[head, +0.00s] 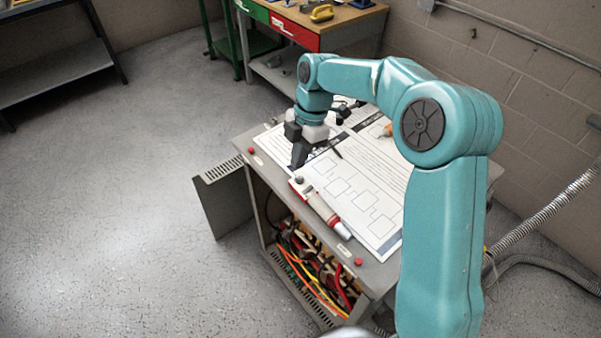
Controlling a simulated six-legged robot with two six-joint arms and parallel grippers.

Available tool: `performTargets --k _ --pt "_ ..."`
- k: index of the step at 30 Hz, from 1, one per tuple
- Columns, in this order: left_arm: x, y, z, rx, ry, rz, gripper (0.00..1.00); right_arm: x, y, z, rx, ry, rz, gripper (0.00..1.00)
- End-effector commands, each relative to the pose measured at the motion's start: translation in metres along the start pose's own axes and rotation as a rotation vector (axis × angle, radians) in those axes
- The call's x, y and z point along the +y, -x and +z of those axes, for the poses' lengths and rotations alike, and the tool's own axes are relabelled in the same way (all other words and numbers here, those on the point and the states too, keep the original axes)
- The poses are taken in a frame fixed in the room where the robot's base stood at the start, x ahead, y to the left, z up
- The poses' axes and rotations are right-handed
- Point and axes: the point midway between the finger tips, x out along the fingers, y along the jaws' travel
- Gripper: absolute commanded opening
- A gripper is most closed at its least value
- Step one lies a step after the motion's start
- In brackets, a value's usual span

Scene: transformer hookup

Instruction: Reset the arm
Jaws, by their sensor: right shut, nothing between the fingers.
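My right arm (440,210) is teal and rises from the lower right, bending over a grey cabinet. My right gripper (298,160) points down above the left part of the cabinet top (262,160). Its dark fingers are shut with nothing between them. I cannot tell whether the fingertips touch the printed sheets below. A red and white pen-shaped tool (320,207) lies on the cabinet top in front of the gripper, apart from it. My left gripper is not in view.
Printed sheets (362,190) cover much of the cabinet top. The cabinet's door (224,196) stands open on the left, showing coloured cables (305,265) inside. A workbench (350,22) stands behind, a shelf (55,68) at the upper left. Floor at left is clear.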

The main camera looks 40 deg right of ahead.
Motion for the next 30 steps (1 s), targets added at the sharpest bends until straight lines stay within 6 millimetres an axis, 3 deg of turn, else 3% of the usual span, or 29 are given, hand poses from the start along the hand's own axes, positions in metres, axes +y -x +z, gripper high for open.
performTargets --k 7,11,14,17,20,22,24,27,30 --pt "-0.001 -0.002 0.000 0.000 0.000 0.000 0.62 0.000 0.020 -0.004 0.000 -0.001 0.000 0.00" --pt "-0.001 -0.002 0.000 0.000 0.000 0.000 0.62 0.000 0.021 -0.004 0.000 -0.001 -0.001 0.00" --pt "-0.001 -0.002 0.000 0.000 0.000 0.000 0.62 0.000 0.010 -0.005 0.004 -0.027 -0.003 0.00" --pt "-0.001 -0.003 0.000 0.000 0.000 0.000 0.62 0.001 -0.032 -0.012 0.016 -0.145 -0.008 0.00" --pt "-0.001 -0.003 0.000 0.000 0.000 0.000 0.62 -0.007 -0.105 -0.027 0.038 -0.373 -0.014 0.00" --pt "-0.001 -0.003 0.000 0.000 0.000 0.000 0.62 -0.024 -0.161 -0.042 0.057 -0.577 -0.020 0.00" --pt "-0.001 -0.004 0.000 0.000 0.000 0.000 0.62 -0.051 -0.212 -0.058 0.074 -0.797 -0.028 0.00" --pt "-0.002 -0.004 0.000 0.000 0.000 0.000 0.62 -0.100 -0.269 -0.080 0.092 -1.122 -0.043 0.00" --pt "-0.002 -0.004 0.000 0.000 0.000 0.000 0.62 -0.148 -0.302 -0.097 0.102 -1.402 -0.053 0.00"
